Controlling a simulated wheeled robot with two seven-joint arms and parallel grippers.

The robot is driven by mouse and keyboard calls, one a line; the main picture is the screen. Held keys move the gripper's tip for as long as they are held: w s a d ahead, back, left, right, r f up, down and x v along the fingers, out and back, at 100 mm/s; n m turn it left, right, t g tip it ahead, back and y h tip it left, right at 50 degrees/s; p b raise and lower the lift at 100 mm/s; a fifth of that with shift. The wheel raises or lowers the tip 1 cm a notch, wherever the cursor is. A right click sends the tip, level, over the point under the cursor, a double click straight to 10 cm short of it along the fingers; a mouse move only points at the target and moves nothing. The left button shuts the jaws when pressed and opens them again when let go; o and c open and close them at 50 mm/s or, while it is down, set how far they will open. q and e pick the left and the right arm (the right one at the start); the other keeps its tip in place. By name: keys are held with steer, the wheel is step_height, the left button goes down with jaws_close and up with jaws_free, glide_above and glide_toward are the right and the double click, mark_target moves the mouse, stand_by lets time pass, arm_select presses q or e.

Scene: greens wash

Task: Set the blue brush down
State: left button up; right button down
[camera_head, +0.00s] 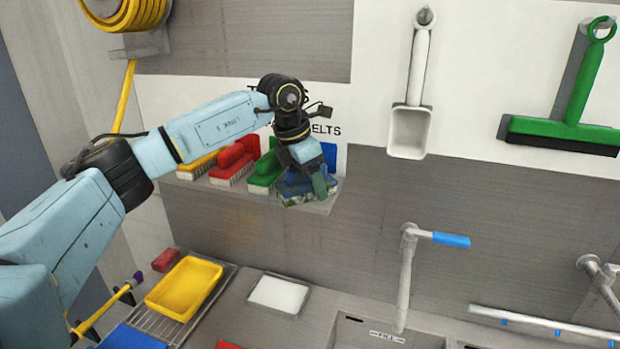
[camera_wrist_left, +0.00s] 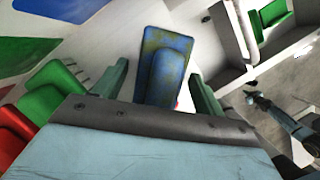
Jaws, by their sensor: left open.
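The blue brush (camera_head: 293,190) sits at the right end of the wall shelf (camera_head: 327,203), partly hidden by my gripper in the head view. Its blue surface has yellow-green smudges, and patchy green shows on its lower side. My left gripper (camera_head: 318,187) is at the brush. In the left wrist view the blue brush (camera_wrist_left: 166,66) lies between the two green fingers, and the gripper (camera_wrist_left: 158,90) is open with a gap on each side of it. My right gripper is not in view.
A green brush (camera_head: 266,168), a red brush (camera_head: 233,163) and a yellow brush (camera_head: 197,163) stand left on the shelf. A white scoop (camera_head: 409,130) and green squeegee (camera_head: 567,126) hang right. Below are a yellow tray (camera_head: 184,287), a white tray (camera_head: 280,294) and a tap (camera_head: 406,275).

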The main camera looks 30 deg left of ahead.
arm_select(q)
steer(key=shift+r, duration=0.1)
steer(key=b+v, duration=0.2)
steer(key=v, duration=1)
steer(key=shift+d+b, duration=0.1)
steer(key=shift+b, duration=0.3)
